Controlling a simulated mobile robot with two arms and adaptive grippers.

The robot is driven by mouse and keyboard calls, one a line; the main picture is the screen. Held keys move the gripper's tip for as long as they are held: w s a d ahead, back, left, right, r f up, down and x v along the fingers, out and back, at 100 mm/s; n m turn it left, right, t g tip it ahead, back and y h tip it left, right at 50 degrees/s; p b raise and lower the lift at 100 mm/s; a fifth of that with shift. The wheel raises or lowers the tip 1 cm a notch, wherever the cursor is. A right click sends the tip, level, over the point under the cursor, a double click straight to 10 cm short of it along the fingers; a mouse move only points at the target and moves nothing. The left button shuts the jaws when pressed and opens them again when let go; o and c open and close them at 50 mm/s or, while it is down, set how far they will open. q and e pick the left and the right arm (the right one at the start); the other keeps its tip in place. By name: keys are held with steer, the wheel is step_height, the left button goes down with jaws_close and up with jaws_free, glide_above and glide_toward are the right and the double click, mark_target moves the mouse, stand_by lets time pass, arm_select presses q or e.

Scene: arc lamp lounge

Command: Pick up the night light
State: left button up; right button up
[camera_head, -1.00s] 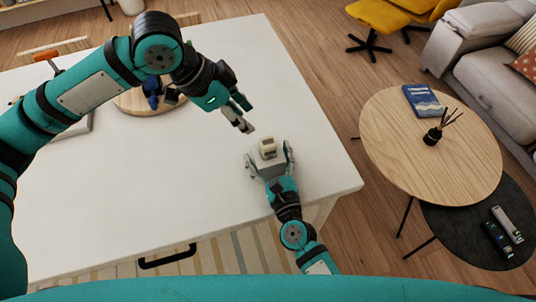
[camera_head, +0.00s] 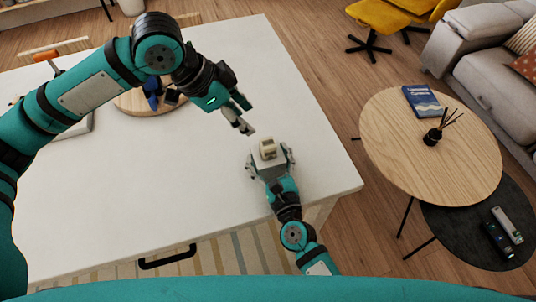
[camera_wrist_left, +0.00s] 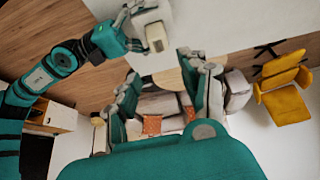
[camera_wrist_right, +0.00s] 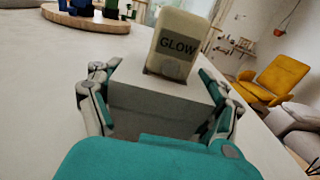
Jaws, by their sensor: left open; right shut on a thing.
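The night light, a small cream block marked "GLOW" (camera_wrist_right: 177,45), sits upright on top of a pale grey box (camera_wrist_right: 160,108) near the right edge of the white table. In the head view the night light (camera_head: 268,149) shows between my right gripper's fingers. My right gripper (camera_head: 268,162) is shut on the pale box, one finger against each side, below the night light. I cannot tell whether box and night light are joined. My left gripper (camera_head: 240,114) is open and empty, above the table, up and left of the night light. The left wrist view also shows the night light (camera_wrist_left: 157,38).
The white table (camera_head: 130,200) has a round wooden board (camera_head: 135,104) with dark blue items at the back left. A round wooden side table (camera_head: 420,165) with a blue book (camera_head: 422,101) and a reed diffuser (camera_head: 432,136) stands to the right. Bare tabletop surrounds the box.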

mark_target(268, 143)
arm_select(q)
steer(key=shift+o, duration=1)
steer(key=shift+w+d, duration=0.1)
steer(key=shift+d, duration=0.15)
steer(key=shift+o, duration=0.3)
steer(key=shift+w+d+f+y, duration=0.1)
steer(key=shift+w+d+y, duration=0.1)
steer(key=shift+d+y, duration=0.15)
steer(key=d+f+y, duration=0.1)
steer(key=f, duration=0.3)
steer(key=d+f+y, duration=0.1)
steer(key=f, duration=0.3)
steer(key=w+d+f+g+y, duration=0.1)
steer(key=d+f, duration=0.1)
steer(key=f, duration=0.2)
steer(key=shift+d, duration=0.1)
jaws_close()
